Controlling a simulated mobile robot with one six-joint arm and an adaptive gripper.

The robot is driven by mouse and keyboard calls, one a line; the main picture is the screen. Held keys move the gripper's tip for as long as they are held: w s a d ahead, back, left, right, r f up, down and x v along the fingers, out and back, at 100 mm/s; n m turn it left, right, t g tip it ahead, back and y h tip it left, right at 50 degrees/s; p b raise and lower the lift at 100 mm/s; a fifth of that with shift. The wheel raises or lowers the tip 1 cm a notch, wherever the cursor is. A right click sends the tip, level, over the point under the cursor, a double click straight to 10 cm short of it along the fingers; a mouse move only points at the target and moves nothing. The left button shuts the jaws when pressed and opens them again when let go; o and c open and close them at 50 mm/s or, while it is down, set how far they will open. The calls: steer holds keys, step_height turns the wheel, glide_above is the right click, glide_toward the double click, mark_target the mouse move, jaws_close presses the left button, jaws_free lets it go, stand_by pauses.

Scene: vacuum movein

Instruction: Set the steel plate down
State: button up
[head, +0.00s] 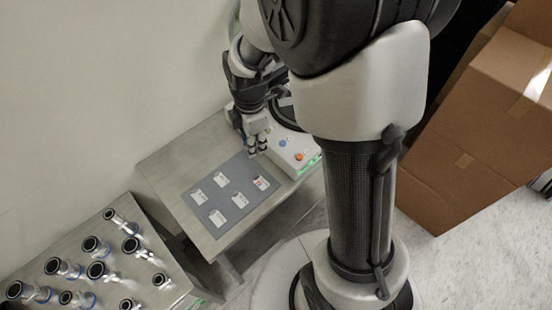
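My gripper (257,145) points down over the far right part of the small table (165,165), beside the left edge of a white control box (285,150). It is small in the head view, and I cannot tell how far apart its fingers are or whether they hold anything. I cannot make out a separate steel plate; my arm hides part of the area behind the gripper. A dark grey mat (232,207) lies on the table, with several white cards (221,180) spread on it.
A metal-topped stand (70,247) at lower left holds several upright tubular fittings (97,270). Cardboard boxes (480,130) stand at the right. A pale wall (100,90) runs behind the table.

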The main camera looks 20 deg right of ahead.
steer(key=s+r+m+t, duration=0.3)
steer(key=s+r+m, duration=1.4)
steer(key=s, duration=0.2)
steer(key=shift+s+a+r+m+t, duration=0.15)
steer(key=shift+a+r+m+t, duration=0.05)
steer(key=shift+a+m+t, duration=0.25)
